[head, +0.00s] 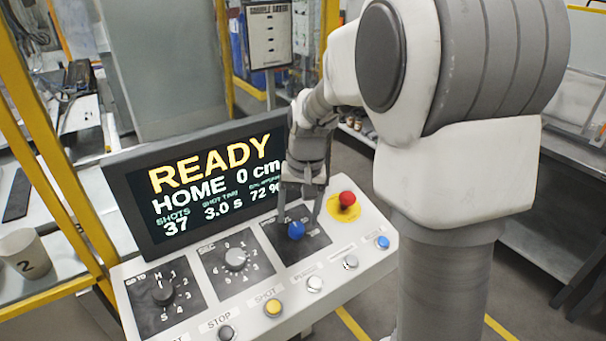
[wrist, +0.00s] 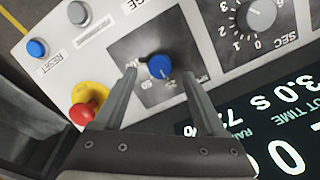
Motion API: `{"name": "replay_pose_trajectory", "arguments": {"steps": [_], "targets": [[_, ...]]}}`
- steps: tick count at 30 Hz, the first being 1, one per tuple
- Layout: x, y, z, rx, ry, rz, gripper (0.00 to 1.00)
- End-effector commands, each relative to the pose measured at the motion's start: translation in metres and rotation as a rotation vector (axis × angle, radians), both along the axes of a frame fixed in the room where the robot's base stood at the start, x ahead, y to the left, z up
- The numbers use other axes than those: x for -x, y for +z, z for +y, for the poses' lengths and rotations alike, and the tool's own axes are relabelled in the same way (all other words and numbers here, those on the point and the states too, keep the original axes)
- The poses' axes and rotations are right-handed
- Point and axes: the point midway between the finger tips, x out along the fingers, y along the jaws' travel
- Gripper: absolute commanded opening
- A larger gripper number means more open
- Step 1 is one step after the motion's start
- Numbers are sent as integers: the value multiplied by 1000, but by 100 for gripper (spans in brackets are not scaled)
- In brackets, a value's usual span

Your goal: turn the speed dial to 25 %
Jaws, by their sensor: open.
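The blue speed dial (head: 296,230) sits on its dark square plate at the right of the row of dials. It also shows in the wrist view (wrist: 159,67); its exact pointer direction is too small to tell. My gripper (head: 299,216) is open and points down at the dial. In the wrist view my gripper (wrist: 156,72) has one fingertip on each side of the blue dial, with gaps; I cannot tell how far above the plate they are. The screen (head: 205,180) reads READY, HOME 0 cm, 37 shots, 3.0 s and 72 %.
A red emergency button (head: 347,199) on a yellow base stands close right of my gripper. A grey SEC dial (head: 235,259) and a black dial (head: 162,292) are to the left. Several push buttons, one yellow (head: 272,308), line the front edge. The screen rises behind the dials.

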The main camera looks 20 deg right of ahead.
Motion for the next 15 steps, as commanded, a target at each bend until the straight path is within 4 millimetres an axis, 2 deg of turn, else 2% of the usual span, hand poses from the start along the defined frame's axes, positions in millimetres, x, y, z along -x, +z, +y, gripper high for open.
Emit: {"name": "replay_pose_trajectory", "arguments": {"steps": [1,9,15], "targets": [[-1,14,-1,0,-1,-8,73],[5,81,-7,1,-1,-8,73],[9,120,-10,1,0,-5,73]]}}
